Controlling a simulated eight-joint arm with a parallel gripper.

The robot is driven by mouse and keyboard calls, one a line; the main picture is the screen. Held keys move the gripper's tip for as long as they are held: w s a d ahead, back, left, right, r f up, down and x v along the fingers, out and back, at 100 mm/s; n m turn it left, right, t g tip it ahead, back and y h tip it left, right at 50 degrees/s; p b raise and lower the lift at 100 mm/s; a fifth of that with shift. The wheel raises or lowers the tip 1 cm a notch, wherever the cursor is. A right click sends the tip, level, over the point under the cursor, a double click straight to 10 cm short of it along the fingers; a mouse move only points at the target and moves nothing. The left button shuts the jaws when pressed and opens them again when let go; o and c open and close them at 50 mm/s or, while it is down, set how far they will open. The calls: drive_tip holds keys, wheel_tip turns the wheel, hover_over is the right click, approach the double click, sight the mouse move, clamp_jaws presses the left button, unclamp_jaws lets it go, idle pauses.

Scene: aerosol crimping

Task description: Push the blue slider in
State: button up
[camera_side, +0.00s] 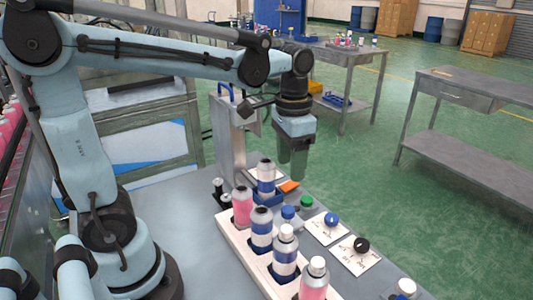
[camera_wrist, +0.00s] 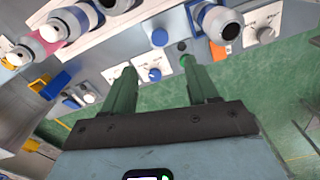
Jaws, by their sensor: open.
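The blue slider (camera_side: 258,197) shows at the foot of the grey crimping stand (camera_side: 228,135) in the side view. In the wrist view a blue piece (camera_wrist: 197,14), seemingly the slider, sits beside that bottle (camera_wrist: 222,24) at the top. My gripper (camera_side: 292,174) is open and empty, fingers pointing down, to the right of the bottle and above the bench edge. Both green fingers show apart in the wrist view (camera_wrist: 160,74). I see no contact with the slider.
A white rack (camera_side: 236,252) holds several pink and blue bottles in front of the slider. An orange piece (camera_side: 289,186), a blue cap (camera_side: 288,212), a green cap (camera_side: 306,201) and white plates with a blue knob (camera_side: 331,219) and black knob (camera_side: 361,244) lie nearby.

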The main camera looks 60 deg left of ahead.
sight(288, 209)
drive_tip(key=shift+f, duration=6)
clamp_jaws()
